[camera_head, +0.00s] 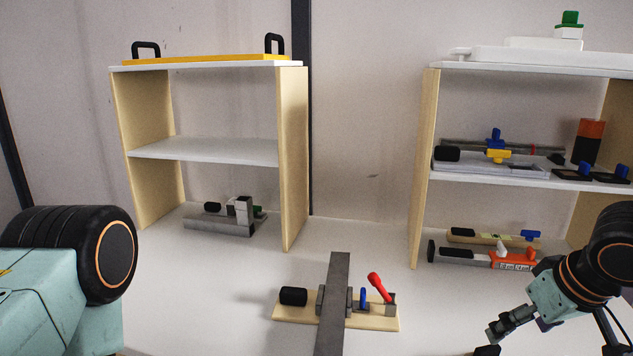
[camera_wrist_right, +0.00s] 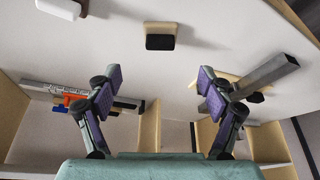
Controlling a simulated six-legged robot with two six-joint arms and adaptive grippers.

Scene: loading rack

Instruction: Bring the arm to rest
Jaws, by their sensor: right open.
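My right arm comes in from the right edge of the head view, and its gripper (camera_head: 492,340) hangs low at the bottom right. In the right wrist view the two purple-padded fingers of this gripper (camera_wrist_right: 160,92) stand wide apart with nothing between them. My left arm shows only as a teal and black link at the left edge of the head view; its gripper is out of view.
A wooden fixture (camera_head: 385,318) with a red handle holds a grey metal bar (camera_head: 335,300) on the white table, left of my right gripper. Shelf units stand at left (camera_head: 291,170) and right (camera_head: 424,170). A black block (camera_wrist_right: 160,42) lies on the table.

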